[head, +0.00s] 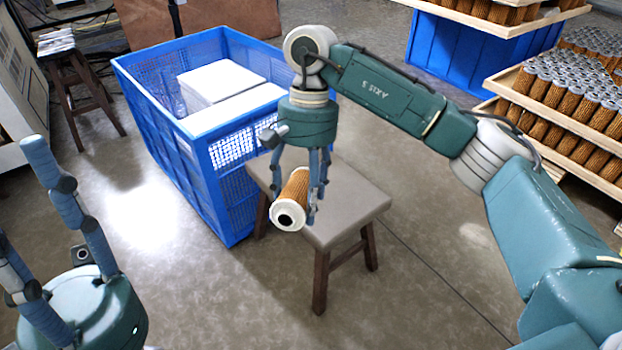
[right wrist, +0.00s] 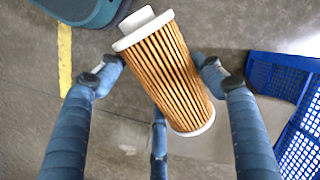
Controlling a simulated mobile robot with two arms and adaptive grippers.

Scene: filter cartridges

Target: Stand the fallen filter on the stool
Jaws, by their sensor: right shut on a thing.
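The filter (head: 296,188), an orange-brown pleated cylinder with white end caps, is tilted well over on its side, one cap with a dark hole toward the head camera. My right gripper (head: 300,196) points down and is shut on it. The right wrist view shows the filter (right wrist: 168,75) slanting between the fingers, with a white neck at its upper end. The stool (head: 352,200), with a grey seat and dark wooden legs, is below and behind the filter; I cannot tell whether they touch. My left gripper (head: 22,195) is open and empty at the lower left.
A blue mesh crate (head: 180,165) holding white boxes (head: 222,82) stands against the stool's left side. Trays of upright filters (head: 570,95) are at the right. Another wooden stool (head: 75,75) is at the back left. Floor in front is clear.

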